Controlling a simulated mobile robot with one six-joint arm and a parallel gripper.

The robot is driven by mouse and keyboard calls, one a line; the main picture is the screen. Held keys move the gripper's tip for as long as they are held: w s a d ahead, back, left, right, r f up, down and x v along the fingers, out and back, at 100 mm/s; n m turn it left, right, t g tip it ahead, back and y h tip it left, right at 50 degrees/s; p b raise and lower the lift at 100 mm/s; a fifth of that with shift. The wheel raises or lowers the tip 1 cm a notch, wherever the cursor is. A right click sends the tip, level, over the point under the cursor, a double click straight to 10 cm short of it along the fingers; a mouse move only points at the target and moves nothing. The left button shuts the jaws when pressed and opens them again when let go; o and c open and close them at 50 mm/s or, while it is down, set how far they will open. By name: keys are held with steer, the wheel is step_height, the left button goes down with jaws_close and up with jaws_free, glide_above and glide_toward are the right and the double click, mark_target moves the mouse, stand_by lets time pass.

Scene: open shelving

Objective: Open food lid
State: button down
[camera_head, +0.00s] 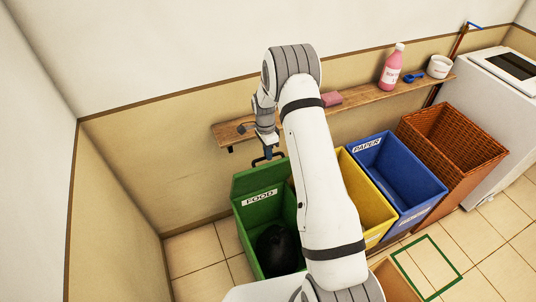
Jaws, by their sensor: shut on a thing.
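The green food bin (246,228) stands at the left of the row, with a white FOOD label (260,197) on its inner back wall. Its green lid (250,179) is raised at the back, and the bin's mouth is uncovered. A dark rounded bag or object (278,250) lies inside. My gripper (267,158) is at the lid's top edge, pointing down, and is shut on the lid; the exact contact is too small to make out. My white arm hides the right part of the food bin.
A yellow bin (368,198), a blue PAPER bin (401,174) and a brown wicker basket (457,140) stand to the right. Above runs a wooden shelf (357,97) with a pink bottle (392,66). A green square outline (427,266) marks tiled floor. A wall is close at left.

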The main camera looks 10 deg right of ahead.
steer(key=w+a+r+b, duration=0.1)
steer(key=w+b, duration=0.2)
steer(key=w, duration=0.5)
steer(key=shift+w+a+r, duration=0.15)
steer(key=shift+w+a, duration=0.15)
steer(key=shift+a, duration=0.1)
steer(key=c, duration=1.5)
jaws_free()
steer(key=shift+w, duration=0.1)
steer(key=shift+c, duration=0.2)
steer(key=shift+o, duration=0.4)
step_height(320, 180, up, 8)
steer(key=w+b, duration=0.1)
steer(key=b, duration=0.1)
steer(key=shift+a, duration=0.1)
